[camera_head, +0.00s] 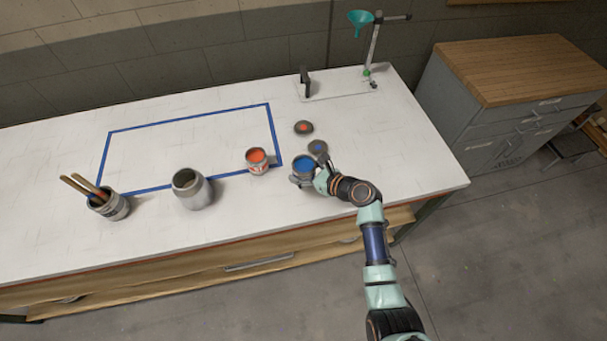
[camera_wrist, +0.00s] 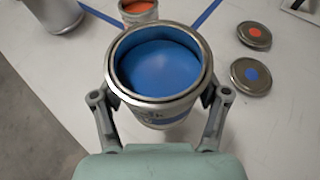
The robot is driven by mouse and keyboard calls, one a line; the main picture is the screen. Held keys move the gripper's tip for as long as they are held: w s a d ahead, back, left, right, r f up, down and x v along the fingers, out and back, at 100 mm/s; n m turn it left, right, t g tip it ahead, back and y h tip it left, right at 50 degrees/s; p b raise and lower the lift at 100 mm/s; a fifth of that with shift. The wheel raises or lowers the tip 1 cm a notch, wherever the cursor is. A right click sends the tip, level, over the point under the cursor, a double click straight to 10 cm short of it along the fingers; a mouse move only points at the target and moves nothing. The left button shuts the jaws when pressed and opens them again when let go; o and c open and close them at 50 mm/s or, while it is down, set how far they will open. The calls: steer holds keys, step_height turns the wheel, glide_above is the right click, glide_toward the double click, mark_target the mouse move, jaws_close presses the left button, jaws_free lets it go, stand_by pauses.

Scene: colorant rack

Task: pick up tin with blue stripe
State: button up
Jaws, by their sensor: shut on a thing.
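The tin with the blue stripe (camera_wrist: 160,118) is an open metal tin with blue paint inside. It stands upright between the two fingers of my gripper (camera_wrist: 162,105) in the wrist view. The fingers are shut on its sides. In the head view the tin (camera_head: 303,165) is near the right part of the white table, with my gripper (camera_head: 308,178) at its near right side. I cannot tell whether its base touches the table. The lower part of the tin is partly hidden by my gripper.
An open orange paint tin (camera_head: 257,167) stands just left. Lids with orange (camera_head: 303,128) and blue (camera_head: 318,147) dots lie behind. A metal pot (camera_head: 192,192) and a brush tin (camera_head: 112,208) are further left. A stand with a green funnel (camera_head: 361,18) is at the back.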

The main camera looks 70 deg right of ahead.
step_height(320, 180, up, 13)
steer(key=p, duration=0.3)
stand_by(0.4)
steer(key=shift+f, duration=0.1)
stand_by(0.4)
